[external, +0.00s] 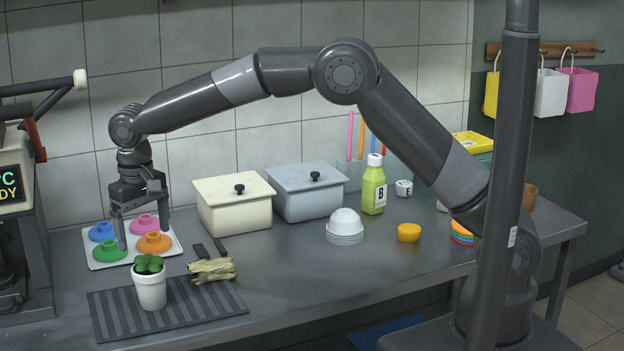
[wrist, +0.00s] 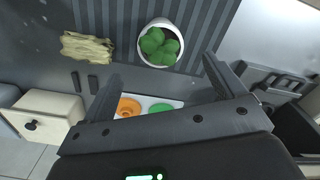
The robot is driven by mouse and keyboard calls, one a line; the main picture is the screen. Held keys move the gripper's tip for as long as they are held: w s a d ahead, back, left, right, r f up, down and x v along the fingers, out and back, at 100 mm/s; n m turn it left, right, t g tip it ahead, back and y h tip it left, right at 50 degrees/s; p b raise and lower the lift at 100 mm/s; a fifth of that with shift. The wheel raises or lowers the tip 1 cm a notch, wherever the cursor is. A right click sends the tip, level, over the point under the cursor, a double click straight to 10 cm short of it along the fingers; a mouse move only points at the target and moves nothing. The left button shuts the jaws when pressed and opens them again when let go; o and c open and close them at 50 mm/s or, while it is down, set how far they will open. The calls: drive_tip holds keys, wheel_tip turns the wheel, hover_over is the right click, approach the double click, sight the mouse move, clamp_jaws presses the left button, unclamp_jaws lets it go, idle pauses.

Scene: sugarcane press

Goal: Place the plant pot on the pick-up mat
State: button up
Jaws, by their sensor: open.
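The plant pot (external: 151,289) is white with a green plant in it. It stands upright on the dark striped mat (external: 215,301) at the front left of the counter. My gripper (external: 144,240) is open and empty, pointing down over the tray of coloured pieces, behind the pot and apart from it. In the wrist view the pot (wrist: 146,52) lies beyond my fingertips (wrist: 160,78), on the striped mat (wrist: 104,14), with nothing between the fingers at its height.
A white tray (external: 176,247) holds orange, green, blue and pink pieces under my gripper. A bundle of pale stalks (external: 212,270) lies right of the pot, touching or near the mat. Cream (external: 234,215) and grey (external: 306,200) lidded boxes stand behind. The front middle counter is clear.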

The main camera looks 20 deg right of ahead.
drive_tip(key=w+d+r+m+t, duration=0.15)
drive_tip(key=d+r, duration=0.35)
drive_tip(key=d, duration=0.6)
drive_tip(key=w+d+r+y, duration=0.1)
drive_tip(key=w+d+r, duration=0.1)
drive_tip(key=d+r, duration=0.6)
drive_tip(key=w+d+r+m+t, duration=0.1)
drive_tip(key=d+r, duration=0.2)
drive_tip(key=d, duration=1)
drive_tip(key=s+d+r+m+t, duration=0.1)
drive_tip(key=s+d, duration=0.2)
drive_tip(key=d, duration=0.4)
drive_tip(key=s+d+r, duration=0.1)
drive_tip(key=s+d, duration=0.2)
drive_tip(key=d, duration=0.4)
drive_tip(key=s+d+f+m+t+h, duration=0.1)
drive_tip(key=s+d+f, duration=0.3)
drive_tip(key=s+d, duration=0.7)
drive_tip(key=shift+s+d+f+m+t, duration=0.2)
drive_tip(key=shift+s+f+m+t, duration=0.1)
drive_tip(key=shift+s+m+t, duration=0.25)
